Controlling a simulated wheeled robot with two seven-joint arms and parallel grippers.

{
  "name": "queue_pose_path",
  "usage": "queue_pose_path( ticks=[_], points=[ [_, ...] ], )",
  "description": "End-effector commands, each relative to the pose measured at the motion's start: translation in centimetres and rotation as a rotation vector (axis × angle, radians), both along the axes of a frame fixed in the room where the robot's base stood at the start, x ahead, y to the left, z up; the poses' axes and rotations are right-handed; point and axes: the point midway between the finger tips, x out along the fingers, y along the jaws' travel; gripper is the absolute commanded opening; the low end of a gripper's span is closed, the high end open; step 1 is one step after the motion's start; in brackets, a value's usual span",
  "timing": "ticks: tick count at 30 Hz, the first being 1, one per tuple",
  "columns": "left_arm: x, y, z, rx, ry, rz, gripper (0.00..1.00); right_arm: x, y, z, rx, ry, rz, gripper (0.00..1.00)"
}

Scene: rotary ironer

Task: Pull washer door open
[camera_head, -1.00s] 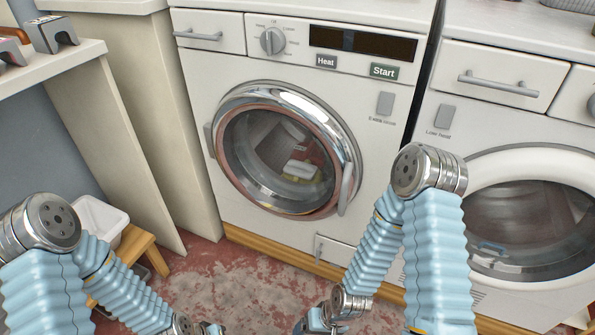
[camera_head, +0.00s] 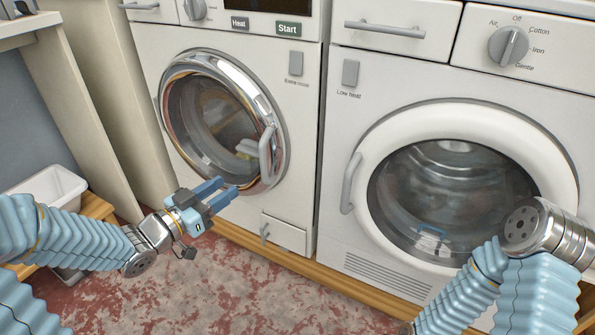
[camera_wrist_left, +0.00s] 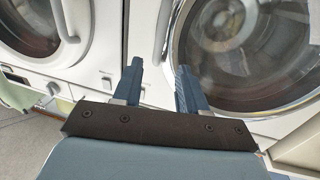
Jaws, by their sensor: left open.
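The washer (camera_head: 300,130) is the white machine at left in the head view. Its round chrome-rimmed door (camera_head: 185,85) looks shut. The grey upright door handle (camera_head: 266,155) is on the door's right side. My left gripper (camera_head: 229,190) is open and empty, just below and left of that handle, apart from it as far as I can see.
A second white machine (camera_head: 340,190) with a white-rimmed door and left-side handle (camera_head: 350,183) stands close on the right. A small flap (camera_head: 284,234) is low on the washer. A white tub (camera_head: 50,185) sits on a wooden stool at left. The reddish floor (camera_head: 230,290) in front is clear.

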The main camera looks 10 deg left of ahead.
Motion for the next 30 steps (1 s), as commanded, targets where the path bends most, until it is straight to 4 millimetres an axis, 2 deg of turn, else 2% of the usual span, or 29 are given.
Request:
queue_pose_path(
  ticks=[5, 12, 18, 24, 30],
  points=[
    [2.1, -1.4, 0.0, -0.001, -0.001, -0.005, 0.42, 0.0, 0.1, -0.2, 0.001, -0.001, 0.001, 0.82],
    [6.9, -4.4, -0.1, -0.001, 0.001, -0.005, 0.42, 0.0, 0.1, -0.7, 0.002, 0.001, 0.002, 0.82],
    [10.1, -6.3, -0.1, 0.0, 0.001, -0.003, 0.42, 0.0, 0.1, -0.9, 0.002, 0.002, 0.002, 0.82],
    [11.4, -7.0, 0.0, 0.0, 0.001, -0.001, 0.42, 0.0, 0.1, -0.9, 0.003, 0.002, 0.002, 0.82],
    [11.6, -7.1, 0.0, 0.0, 0.002, 0.0, 0.42, 0.0, 0.1, -0.9, 0.003, 0.002, 0.002, 0.82]
  ],
)
